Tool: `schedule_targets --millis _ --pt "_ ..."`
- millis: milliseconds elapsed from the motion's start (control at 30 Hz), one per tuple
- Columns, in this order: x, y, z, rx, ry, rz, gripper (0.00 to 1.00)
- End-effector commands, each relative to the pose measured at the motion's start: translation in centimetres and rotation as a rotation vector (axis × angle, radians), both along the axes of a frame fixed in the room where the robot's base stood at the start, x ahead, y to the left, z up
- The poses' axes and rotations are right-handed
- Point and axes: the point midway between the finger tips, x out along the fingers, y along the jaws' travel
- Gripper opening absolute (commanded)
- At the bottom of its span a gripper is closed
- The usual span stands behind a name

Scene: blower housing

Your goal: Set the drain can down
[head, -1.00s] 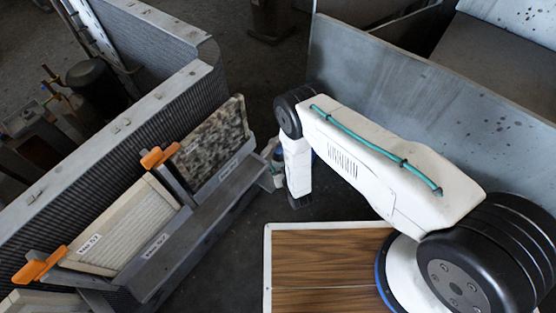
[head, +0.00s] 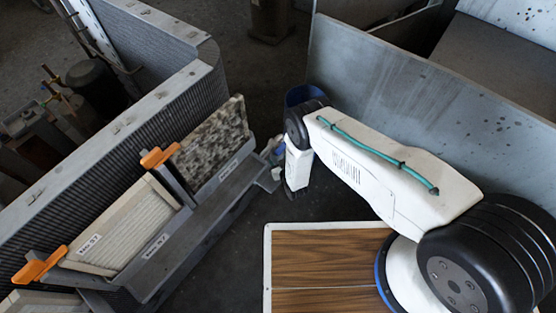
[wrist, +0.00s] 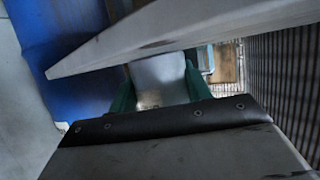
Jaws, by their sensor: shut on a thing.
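In the wrist view my gripper (wrist: 160,84) is shut on a pale grey thing with teal-green sides, which I take to be the drain can (wrist: 158,78). Only a part of it shows between the pale upper finger and the lower finger with its dark pad. Its base and what lies under it are hidden, so I cannot tell whether it touches anything. In the head view my wrist hangs beyond the wooden-topped board, and my gripper is mostly hidden there.
A blue drum (head: 303,95) stands behind my arm, and blue also fills the left of the wrist view (wrist: 55,50). A filter rack (head: 195,218) with orange handles lies left. A grey metal panel (head: 430,95) stands right. Dark floor shows between them.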

Motion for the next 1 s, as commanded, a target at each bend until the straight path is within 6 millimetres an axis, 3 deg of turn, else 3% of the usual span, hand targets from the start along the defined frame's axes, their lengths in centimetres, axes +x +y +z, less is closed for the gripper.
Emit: schedule_targets --millis 33,67,100,133,500,1000 --pt "-0.1 0.0 -0.2 0.0 0.001 0.0 0.25" --pt "-0.1 0.0 -0.2 0.0 0.001 0.0 0.54" --pt "-0.1 0.0 -0.2 0.0 0.001 0.0 0.65" --pt "-0.1 0.0 -0.2 0.0 0.001 0.0 0.7" --pt "-0.2 0.0 0.3 0.0 0.0 0.0 0.7" --pt "-8.5 -3.4 3.9 -0.002 0.002 0.0 0.7"
